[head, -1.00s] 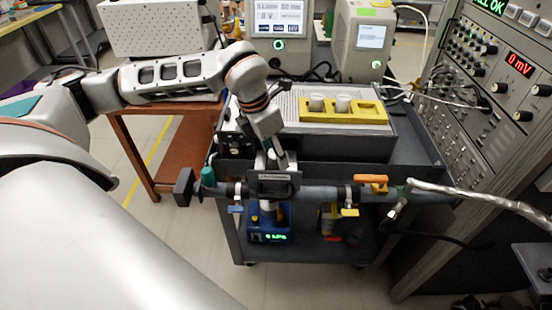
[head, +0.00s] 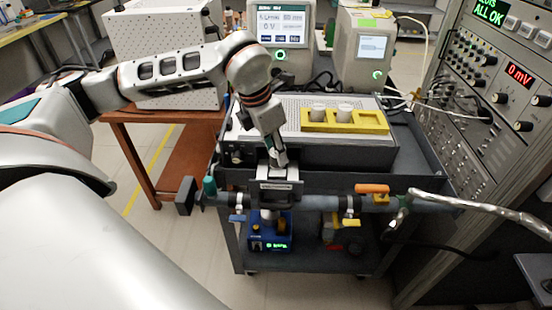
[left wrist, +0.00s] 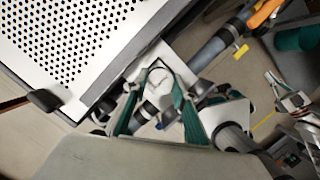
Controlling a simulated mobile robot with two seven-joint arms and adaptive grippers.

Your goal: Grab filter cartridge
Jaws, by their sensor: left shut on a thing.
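My left gripper (head: 275,163) reaches down onto the dark filter holder (head: 275,186) in the middle of the grey pipe. In the left wrist view, the gripper's green-lined fingers (left wrist: 157,108) are shut on a white round-topped piece (left wrist: 155,80), which looks like the filter cartridge. The cartridge is still at the holder; I cannot tell whether it has lifted clear. In the head view the fingers and holder mostly hide it.
A yellow block (head: 383,127) with two white cylinders and empty wells sits on the perforated instrument behind. The pipe (head: 320,203) carries an orange-handled valve (head: 372,188). A blue pump (head: 268,232) stands on the cart's lower shelf. An instrument rack (head: 490,120) rises at the right.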

